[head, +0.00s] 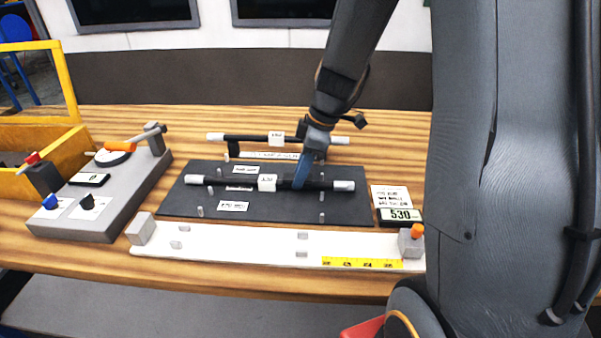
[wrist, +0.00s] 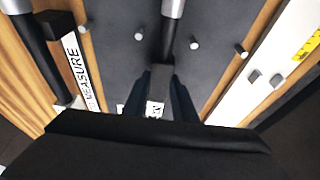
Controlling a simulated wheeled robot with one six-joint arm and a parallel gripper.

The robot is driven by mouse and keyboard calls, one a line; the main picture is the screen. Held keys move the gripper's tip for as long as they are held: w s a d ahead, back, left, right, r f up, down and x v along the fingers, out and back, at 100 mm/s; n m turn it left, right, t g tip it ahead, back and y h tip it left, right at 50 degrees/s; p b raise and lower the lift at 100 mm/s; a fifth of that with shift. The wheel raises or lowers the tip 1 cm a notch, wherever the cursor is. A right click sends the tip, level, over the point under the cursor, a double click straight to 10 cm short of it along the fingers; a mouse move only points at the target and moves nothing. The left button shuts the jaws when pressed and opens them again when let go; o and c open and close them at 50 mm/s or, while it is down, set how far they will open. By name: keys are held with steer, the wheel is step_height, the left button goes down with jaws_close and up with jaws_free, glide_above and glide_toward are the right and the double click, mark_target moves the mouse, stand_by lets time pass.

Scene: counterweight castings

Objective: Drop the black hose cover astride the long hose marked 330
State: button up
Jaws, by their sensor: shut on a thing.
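A black hose with pale ends (head: 220,181) lies across the dark mat. It has a white tag (head: 267,183) whose number I cannot read clearly. My gripper (head: 300,180) points down at this hose, right of the tag. In the wrist view my gripper (wrist: 163,90) is shut on a dark block, which I take for the black hose cover (wrist: 160,76). It is in line with the hose (wrist: 168,42). I cannot tell whether the cover touches the hose, and its lower side is hidden.
Another tagged hose (head: 250,138) rests on a stand behind the mat. A white rail (head: 220,245) with a yellow scale lies in front. A display reading 530 (head: 401,215) is at the right. A grey control box (head: 115,190) and yellow crate (head: 70,155) are at the left.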

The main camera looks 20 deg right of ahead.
steer(key=shift+f+b, duration=0.45)
steer(key=shift+f, duration=0.05)
steer(key=o, duration=0.9)
steer(key=shift+r, duration=0.15)
steer(key=shift+r+p, duration=2.2)
steer(key=shift+r, duration=1.2)
steer(key=shift+s+f+m, duration=0.1)
steer(key=shift+s+m, duration=0.2)
steer(key=shift+s, duration=0.05)
steer(key=s+m+h, duration=0.1)
steer(key=s+m, duration=0.3)
steer(key=s+f+m+h, duration=0.1)
steer(key=s+m, duration=0.3)
steer(key=s+f+m+h, duration=0.1)
steer(key=s+m, duration=0.2)
steer(key=s, duration=0.2)
steer(key=shift+a+f+m+b, duration=0.1)
steer(key=shift+a+m+b, duration=0.25)
steer(key=shift+m, duration=0.05)
steer(key=shift+s+f+m, duration=0.1)
steer(key=shift+s+m, duration=0.45)
steer(key=shift+m, duration=0.05)
